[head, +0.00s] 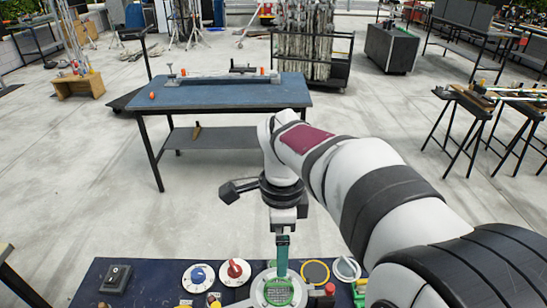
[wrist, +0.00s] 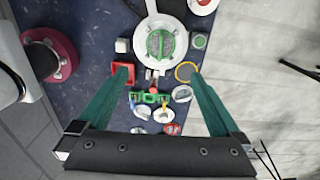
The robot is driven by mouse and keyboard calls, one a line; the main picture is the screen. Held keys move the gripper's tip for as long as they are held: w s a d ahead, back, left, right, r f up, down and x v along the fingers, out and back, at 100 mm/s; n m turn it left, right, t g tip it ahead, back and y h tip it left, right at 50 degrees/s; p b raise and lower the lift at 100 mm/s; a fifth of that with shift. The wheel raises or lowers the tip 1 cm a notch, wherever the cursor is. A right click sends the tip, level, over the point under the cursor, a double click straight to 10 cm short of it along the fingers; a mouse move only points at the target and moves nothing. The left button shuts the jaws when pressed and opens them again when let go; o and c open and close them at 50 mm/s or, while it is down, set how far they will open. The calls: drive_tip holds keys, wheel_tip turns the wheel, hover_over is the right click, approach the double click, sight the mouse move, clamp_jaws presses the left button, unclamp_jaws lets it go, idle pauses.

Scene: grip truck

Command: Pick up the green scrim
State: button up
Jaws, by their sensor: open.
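The green scrim (head: 278,292) is a round grey mesh with a green rim. It lies on a pale round holder (head: 257,291) on the dark blue table. In the wrist view the scrim (wrist: 160,44) shows near the top middle, on the white round holder with a handle (wrist: 150,23). My gripper (head: 282,274) points down over the table close to the scrim, and its teal finger hides part of the scrim's far side. The height above the scrim is hard to tell.
Around it on the dark blue table lie a blue-knobbed disc (head: 198,276), a red-knobbed disc (head: 235,271), a yellow-rimmed ring (head: 316,272) and a white-rimmed ring (head: 346,268). A green object (wrist: 150,98) lies nearby. A black box (head: 115,278) stands at the left. Another blue-topped table (head: 225,93) stands beyond open floor.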

sight(277, 284)
drive_tip(key=f, duration=1.5)
drive_tip(key=shift+a+f, duration=0.15)
drive_tip(key=shift+a, duration=0.1)
drive_tip(key=c, duration=1.1)
